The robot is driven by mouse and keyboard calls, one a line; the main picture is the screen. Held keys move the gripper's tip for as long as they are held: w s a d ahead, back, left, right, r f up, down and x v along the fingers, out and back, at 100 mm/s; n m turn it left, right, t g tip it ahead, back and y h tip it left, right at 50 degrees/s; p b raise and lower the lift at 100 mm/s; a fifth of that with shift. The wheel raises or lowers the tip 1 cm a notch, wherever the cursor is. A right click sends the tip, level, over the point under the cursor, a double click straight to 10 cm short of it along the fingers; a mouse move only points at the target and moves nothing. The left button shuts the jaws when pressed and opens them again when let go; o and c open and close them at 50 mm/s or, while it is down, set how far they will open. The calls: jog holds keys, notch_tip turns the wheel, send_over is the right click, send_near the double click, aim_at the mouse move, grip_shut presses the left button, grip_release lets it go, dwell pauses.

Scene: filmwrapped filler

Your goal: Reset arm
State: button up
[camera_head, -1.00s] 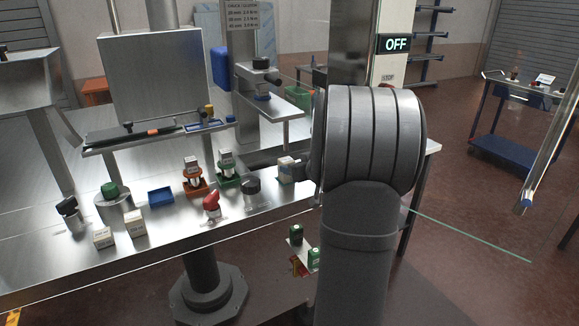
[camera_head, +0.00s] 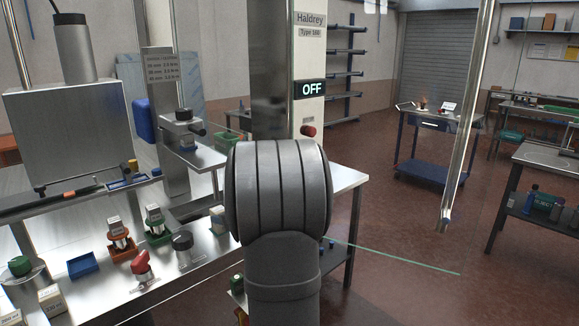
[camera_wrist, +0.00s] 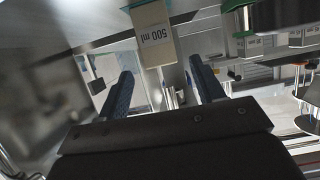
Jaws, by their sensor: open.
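My gripper (camera_wrist: 163,82) shows in the wrist view with its two dark fingers spread apart and nothing between them. A pale carton marked 500 ml (camera_wrist: 154,35) is beyond the fingertips, apart from them. In the head view my grey arm stands in the middle of the picture and hides the gripper. A small pale carton (camera_head: 217,220) stands on the metal bench just left of my arm; I cannot tell whether my arm touches it.
A metal post (camera_head: 467,120) stands at right. Open floor lies right of the bench.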

aim_at(216, 213)
jog(key=x, duration=0.8)
jog(key=shift+w+a+f, duration=0.1)
jog(key=shift+w+a, duration=0.15)
